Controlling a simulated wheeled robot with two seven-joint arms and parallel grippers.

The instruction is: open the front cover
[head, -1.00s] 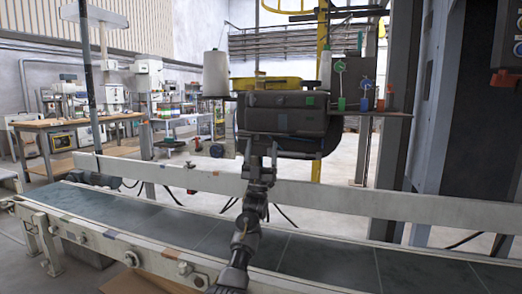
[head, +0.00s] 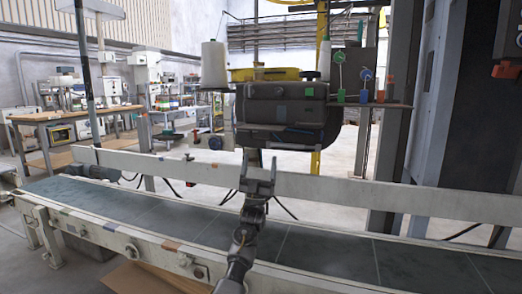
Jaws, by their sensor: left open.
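A dark sewing-machine head with a front cover (head: 278,108) stands beyond the conveyor, in the middle of the head view. The cover is a dark box-like front with a small green mark at its upper right. It appears closed, but its edges are too dark to be sure. My left gripper (head: 259,168) is just below the cover's lower left part. Its two fingers point up and are spread apart, with nothing between them. The picture does not clearly show contact with the cover. My right gripper is not in view.
A conveyor (head: 320,250) with a pale side rail (head: 340,196) runs across the front, under my left arm. A white thread cone (head: 214,65) stands left of the machine head. Coloured thread tensioners (head: 364,93) sit on a shelf to the right. A dark column stands farther right.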

